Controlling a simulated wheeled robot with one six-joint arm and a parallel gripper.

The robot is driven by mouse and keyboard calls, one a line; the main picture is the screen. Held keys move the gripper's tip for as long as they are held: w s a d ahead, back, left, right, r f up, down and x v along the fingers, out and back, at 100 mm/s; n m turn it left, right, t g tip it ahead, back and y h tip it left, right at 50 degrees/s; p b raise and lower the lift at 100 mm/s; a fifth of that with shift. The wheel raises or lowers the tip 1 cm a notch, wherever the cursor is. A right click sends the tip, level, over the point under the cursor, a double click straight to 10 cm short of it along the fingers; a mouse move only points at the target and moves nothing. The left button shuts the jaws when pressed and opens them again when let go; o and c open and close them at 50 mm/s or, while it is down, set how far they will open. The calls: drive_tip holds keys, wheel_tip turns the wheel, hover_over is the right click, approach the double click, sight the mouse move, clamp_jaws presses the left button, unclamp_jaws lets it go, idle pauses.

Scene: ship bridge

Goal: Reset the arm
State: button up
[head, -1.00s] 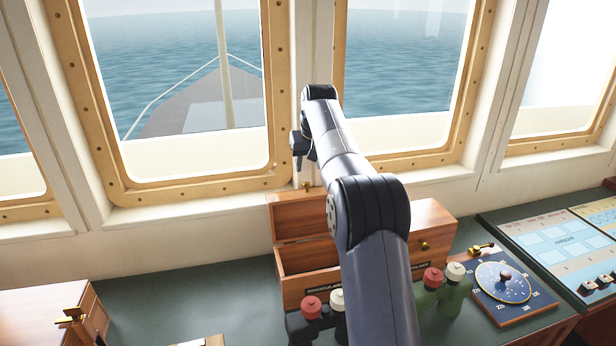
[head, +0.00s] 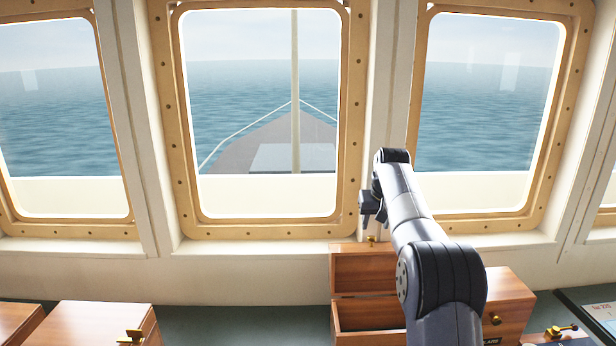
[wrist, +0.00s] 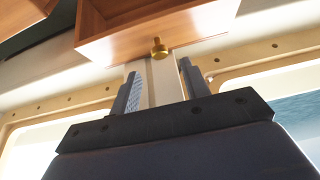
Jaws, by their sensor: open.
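My arm rises from the lower right of the head view and bends over near the window post. My gripper (head: 372,206) hangs at its end, above and behind the open wooden box (head: 365,272). In the wrist view my gripper (wrist: 160,88) shows two fingers spread apart with nothing between them. A brass knob (wrist: 159,47) on the wooden box (wrist: 140,42) appears just beyond the fingers, apart from them. Part of the box in the head view is hidden behind my arm.
A closed wooden box (head: 95,325) with a brass latch (head: 131,337) stands at the lower left on the green counter (head: 190,325). Another wooden box (head: 508,300) stands right of my arm. A brass fitting (head: 561,331) is at the lower right. Framed windows (head: 352,120) rise behind.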

sight(372, 238)
drive_tip(key=p+x, duration=0.1)
drive_tip(key=x, duration=0.5)
drive_tip(key=shift+s+r, duration=0.1)
drive_tip(key=shift+s, duration=0.25)
drive_tip(key=shift+w, duration=0.1)
